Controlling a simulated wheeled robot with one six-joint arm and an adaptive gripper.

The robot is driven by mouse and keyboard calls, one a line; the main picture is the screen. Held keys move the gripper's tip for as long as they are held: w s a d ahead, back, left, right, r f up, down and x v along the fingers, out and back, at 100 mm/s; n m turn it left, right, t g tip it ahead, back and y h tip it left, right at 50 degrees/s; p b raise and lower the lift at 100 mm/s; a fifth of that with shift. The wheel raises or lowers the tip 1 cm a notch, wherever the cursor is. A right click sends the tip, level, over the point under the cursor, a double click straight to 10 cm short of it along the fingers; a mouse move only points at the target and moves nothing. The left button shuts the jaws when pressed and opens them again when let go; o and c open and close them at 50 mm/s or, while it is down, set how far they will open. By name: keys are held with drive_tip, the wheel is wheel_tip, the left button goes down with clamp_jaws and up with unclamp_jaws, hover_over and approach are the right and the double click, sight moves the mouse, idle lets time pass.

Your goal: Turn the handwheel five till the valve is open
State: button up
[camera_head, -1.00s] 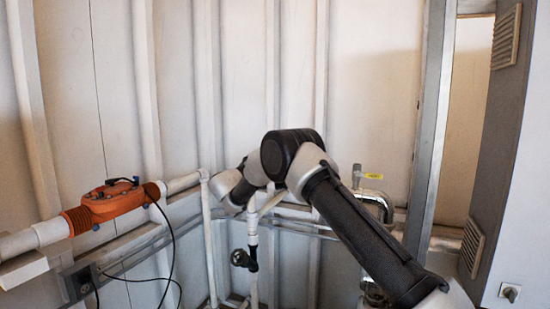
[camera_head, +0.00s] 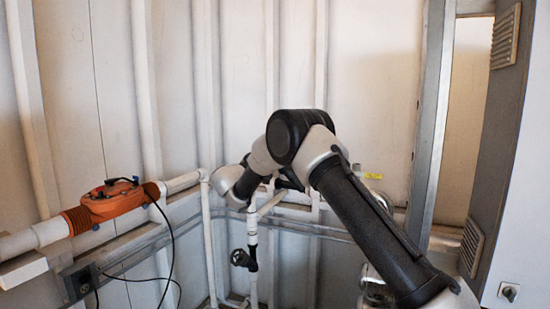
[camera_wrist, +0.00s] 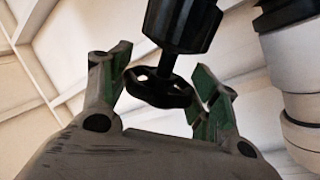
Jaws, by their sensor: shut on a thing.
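In the wrist view a black handwheel (camera_wrist: 158,88) with a spoked rim sits below a thick black valve body (camera_wrist: 182,24). My gripper (camera_wrist: 163,80) has one green-padded finger on each side of the wheel and is shut on it. The wheel's far side and the exact finger contact are partly hidden. In the head view my arm reaches toward the pipes at the back wall, and its links hide the gripped wheel and most of my gripper.
Another black handwheel (camera_head: 240,258) is on a white vertical pipe (camera_head: 253,240) low in the head view. An orange device (camera_head: 112,202) with a black cable sits on the left pipe. In the wrist view a white pipe (camera_wrist: 300,90) stands close right of my gripper. A grey door frame (camera_head: 430,130) is at right.

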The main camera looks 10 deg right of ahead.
drive_tip(key=n+y, duration=0.1)
drive_tip(key=y, duration=0.1)
drive_tip(key=n+t+y, duration=0.1)
drive_tip(key=n+y, duration=0.1)
drive_tip(key=y, duration=0.1)
drive_tip(key=n+y, duration=0.2)
drive_tip(key=y, duration=0.1)
drive_tip(key=shift+r+t, duration=0.35)
drive_tip(key=shift+t, duration=0.05)
drive_tip(key=n+y, duration=0.1)
drive_tip(key=y, duration=0.2)
drive_tip(key=n+g+y, duration=0.1)
drive_tip(key=n+y, duration=0.1)
drive_tip(key=y, duration=0.1)
drive_tip(key=shift+g+y, duration=0.3)
drive_tip(key=shift+a+n, duration=0.1)
drive_tip(key=shift+n, duration=0.2)
drive_tip(key=o, duration=0.8)
drive_tip(key=shift+w, duration=0.1)
drive_tip(key=shift+f, duration=0.15)
drive_tip(key=v, duration=1.2)
